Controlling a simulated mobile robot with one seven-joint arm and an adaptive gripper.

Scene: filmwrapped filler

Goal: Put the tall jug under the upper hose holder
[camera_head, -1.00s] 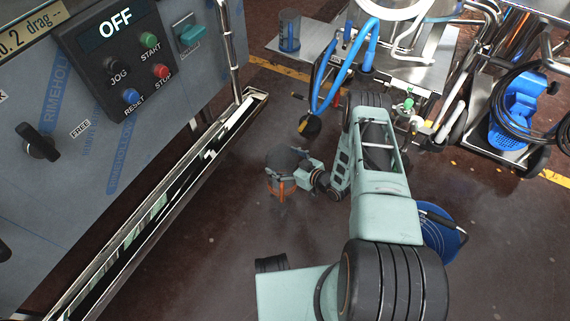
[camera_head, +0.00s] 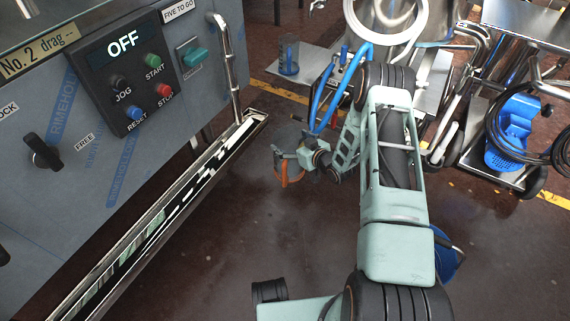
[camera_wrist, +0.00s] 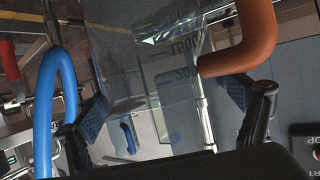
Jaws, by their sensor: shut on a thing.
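My gripper (camera_head: 288,158) is shut on a clear jug (camera_wrist: 145,75) with an orange handle (camera_wrist: 240,45). In the wrist view the jug shows dark volume marks, and a finger lies on each side of it. In the head view the orange handle (camera_head: 290,176) shows below the gripper, while the clear body is hardly visible. The gripper is above the floor, between the console and a steel cart. A blue hose (camera_head: 322,95) hangs from the cart, to the right of the gripper; a blue hose also shows at left in the wrist view (camera_wrist: 48,90). I cannot make out the upper hose holder.
The console (camera_head: 60,160) with its OFF display and a metal trough (camera_head: 165,205) stand at left. A cart with a blue container (camera_head: 512,135) stands at right. Open floor (camera_head: 225,240) lies in front.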

